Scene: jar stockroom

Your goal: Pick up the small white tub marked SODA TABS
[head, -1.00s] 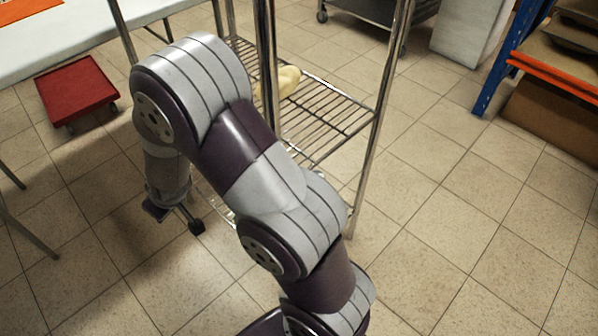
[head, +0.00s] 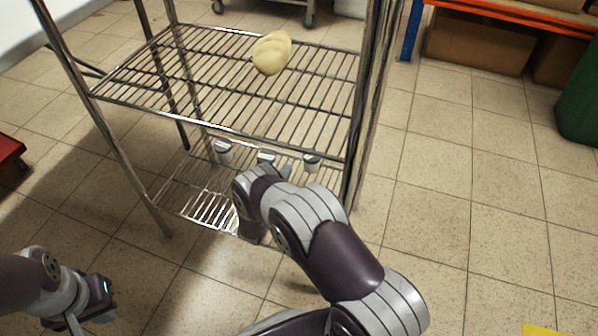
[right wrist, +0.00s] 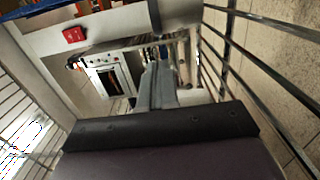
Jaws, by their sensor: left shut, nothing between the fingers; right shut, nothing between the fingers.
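In the right wrist view my right gripper (right wrist: 158,82) is shut and empty. My left gripper (head: 98,298) is shut and empty, low at the left, away from the rack.
The metal rack's upper shelf (head: 200,70) lies above the tubs and holds a pale yellow lump (head: 271,52). Rack posts (head: 365,100) stand at the corners. A red cart (head: 10,150) is at the left edge.

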